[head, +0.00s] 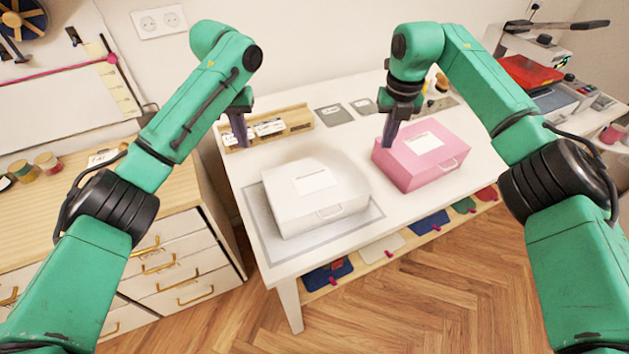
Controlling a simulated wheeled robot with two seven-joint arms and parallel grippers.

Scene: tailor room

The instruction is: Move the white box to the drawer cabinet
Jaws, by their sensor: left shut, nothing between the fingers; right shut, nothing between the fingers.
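The white box (300,206) sits on a grey mat (270,233) at the left end of the white table. It has a label on its lid and a handle on its front. The drawer cabinet (180,270), with a wooden top and white drawers, stands to the left of the table. My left gripper (241,140) is shut and empty, above the table behind the white box's left side. My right gripper (389,143) is shut and empty, just above or at the left rear of the pink box; I cannot tell whether it touches.
The pink box (430,163) stands on the table right of the white box. A wooden tray (299,118) with cards lies at the back. Spools (47,162) stand on the cabinet top, whose front part looks clear. A heat press (530,72) stands at the far right.

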